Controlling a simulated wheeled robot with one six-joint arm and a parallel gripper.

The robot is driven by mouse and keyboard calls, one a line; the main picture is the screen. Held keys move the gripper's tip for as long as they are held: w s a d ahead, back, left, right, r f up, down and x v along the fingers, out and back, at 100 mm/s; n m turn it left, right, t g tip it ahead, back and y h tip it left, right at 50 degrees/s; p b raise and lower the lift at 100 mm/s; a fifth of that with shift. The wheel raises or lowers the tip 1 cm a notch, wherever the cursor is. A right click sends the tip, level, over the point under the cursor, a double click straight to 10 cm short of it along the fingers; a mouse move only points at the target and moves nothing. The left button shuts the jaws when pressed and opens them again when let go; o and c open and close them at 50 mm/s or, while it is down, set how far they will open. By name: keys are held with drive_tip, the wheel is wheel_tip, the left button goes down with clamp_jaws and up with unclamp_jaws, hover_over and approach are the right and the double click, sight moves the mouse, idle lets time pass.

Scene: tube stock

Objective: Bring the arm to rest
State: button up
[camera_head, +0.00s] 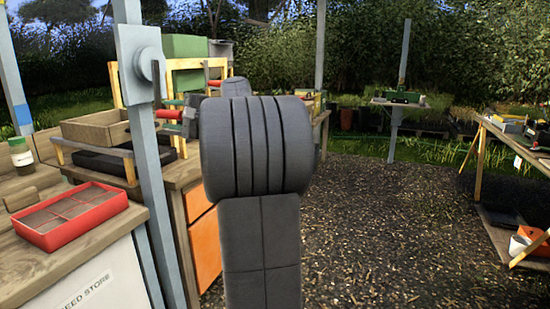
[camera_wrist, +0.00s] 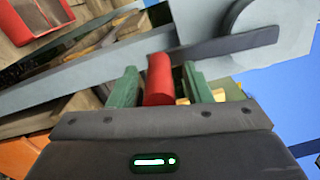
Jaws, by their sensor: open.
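My gripper (camera_wrist: 161,80) has two green fingers, and they stand apart. The red handle (camera_wrist: 159,80) of a dark lever (camera_wrist: 222,46) shows between them, with a gap beside the right finger; I cannot tell whether the left finger touches it. The lever hangs from a round pivot on a grey post (camera_wrist: 90,72). In the head view the red handle (camera_head: 168,114) sticks out right of the post (camera_head: 160,190), and my dark arm fills the middle, hiding most of my gripper.
Left of the post is a bench with a red tray (camera_head: 70,228), a wooden box (camera_head: 95,128) and a jar (camera_head: 21,157). Orange drawers (camera_head: 206,246) stand behind the post. A table (camera_head: 515,140) stands far right. The gravel floor (camera_head: 400,220) between is open.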

drive_tip(key=s+m+p, duration=0.1)
drive_tip(key=s+a+r+m+p, duration=0.1)
drive_tip(key=s+m+p, duration=0.1)
drive_tip(key=shift+s+a+r, duration=0.15)
drive_tip(key=shift+s+r, duration=0.05)
drive_tip(key=shift+s, duration=0.05)
drive_tip(key=s+a+r+m+p, duration=0.3)
drive_tip(key=s+r+m+p, duration=0.4)
drive_tip(key=m+p, duration=0.5)
drive_tip(key=r+p, duration=0.2)
drive_tip(key=p, duration=0.2)
drive_tip(key=shift+s, duration=0.3)
drive_tip(key=shift+a+f, duration=0.1)
drive_tip(key=shift+f, duration=0.05)
